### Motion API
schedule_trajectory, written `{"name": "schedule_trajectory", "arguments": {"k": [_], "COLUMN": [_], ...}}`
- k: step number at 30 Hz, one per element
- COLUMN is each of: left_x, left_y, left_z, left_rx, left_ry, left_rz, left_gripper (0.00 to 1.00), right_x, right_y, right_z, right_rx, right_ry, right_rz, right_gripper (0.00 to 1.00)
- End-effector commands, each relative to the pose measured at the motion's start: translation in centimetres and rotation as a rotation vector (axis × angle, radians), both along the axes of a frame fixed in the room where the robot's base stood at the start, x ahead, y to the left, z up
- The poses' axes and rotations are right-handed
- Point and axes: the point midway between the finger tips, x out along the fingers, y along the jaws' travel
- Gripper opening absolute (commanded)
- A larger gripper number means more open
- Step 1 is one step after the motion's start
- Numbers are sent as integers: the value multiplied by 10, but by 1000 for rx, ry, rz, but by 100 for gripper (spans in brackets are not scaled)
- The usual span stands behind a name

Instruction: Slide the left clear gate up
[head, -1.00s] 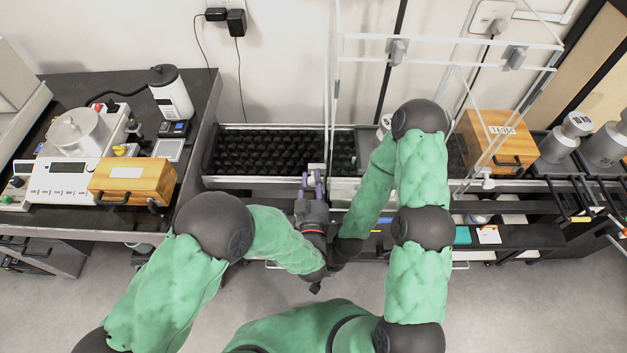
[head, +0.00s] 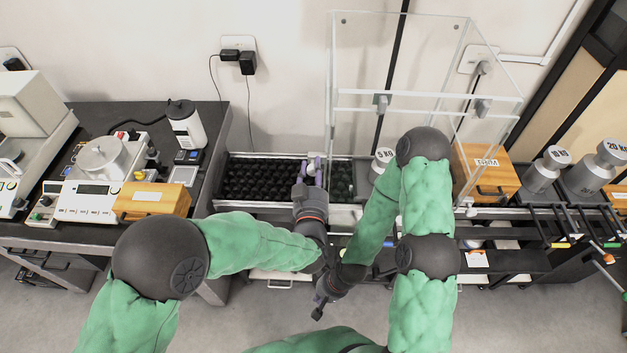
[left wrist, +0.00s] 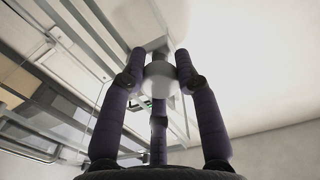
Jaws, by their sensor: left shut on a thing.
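The clear-walled enclosure (head: 430,94) stands over the table at centre right in the head view. The left clear gate (head: 331,115) shows there as a thin, see-through upright edge on its left side; how high it stands is hard to tell. My left gripper (head: 312,166) is at the lower left of this edge, fingers pointing away from me. In the left wrist view its fingers are shut on a pale round knob (left wrist: 159,78), seemingly the gate's handle. My right gripper (head: 322,302) hangs low and nearer to me, below the left forearm; its fingers do not show clearly.
A 5 kg weight (head: 384,158) stands inside the enclosure, partly behind my right arm. A wooden box (head: 486,172) and large weights (head: 597,168) stand at right. A balance (head: 95,190) sits on the left table.

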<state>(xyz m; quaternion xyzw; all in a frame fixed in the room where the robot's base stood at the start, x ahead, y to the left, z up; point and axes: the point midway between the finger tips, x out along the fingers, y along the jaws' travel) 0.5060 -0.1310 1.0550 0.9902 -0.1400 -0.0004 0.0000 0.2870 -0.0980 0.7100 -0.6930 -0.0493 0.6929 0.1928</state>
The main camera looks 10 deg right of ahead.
Motion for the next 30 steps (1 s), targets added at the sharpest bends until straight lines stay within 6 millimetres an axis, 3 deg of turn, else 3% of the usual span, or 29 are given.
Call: {"name": "schedule_trajectory", "arguments": {"k": [1,3,9,26,27,29,30], "left_x": [0,0,0,2,2,2,2], "left_y": [0,0,0,-1,-1,-1,-1], "left_z": [21,36,64,80,81,81,81], "left_rx": [-4,-4,-3,-10,-10,-10,-10], "left_ry": [-5,-6,-5,-15,-16,-17,-16], "left_rz": [0,1,1,3,3,3,3], "left_gripper": [0,0,0,0,43,57,57], "right_x": [0,0,0,-1,-1,0,0], "right_y": [0,0,0,0,0,0,0], "right_z": [13,20,33,38,38,38,38], "right_rx": [0,0,0,0,0,0,0], "right_ry": [0,1,1,1,1,1,1], "right_rz": [0,0,0,0,0,0,0], "right_gripper": [0,0,0,0,0,0,0]}}
